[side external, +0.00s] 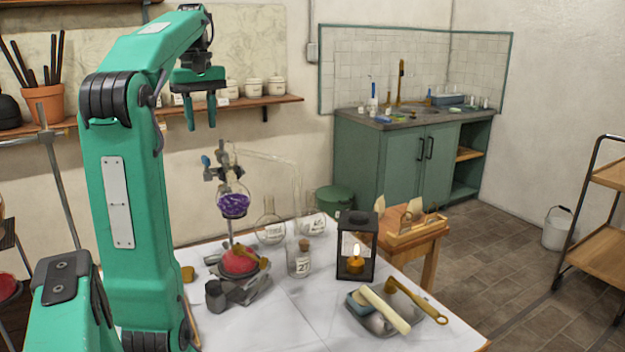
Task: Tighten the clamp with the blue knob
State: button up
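The clamp (222,163) is a small dark metal piece on a stand, holding a round flask (233,203) of purple liquid. Its blue knob (206,161) sticks out on the clamp's left side. My gripper (201,112) hangs above the clamp, fingers pointing down. The two fingers are apart with nothing between them. It does not touch the clamp or the knob. The fine detail of the clamp's jaws is too small to tell.
A red rounded object (239,262) stands below the flask. Glass flasks (270,230), a corked jar (299,262), a lantern (357,245) and a metal tray (383,324) stand on the white table (290,333). A shelf (275,101) runs along the wall behind my gripper.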

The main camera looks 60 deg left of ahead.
aim_at(205, 156)
jog(key=shift+f, duration=0.2)
jog(key=shift+f, duration=3.75)
grip_shut()
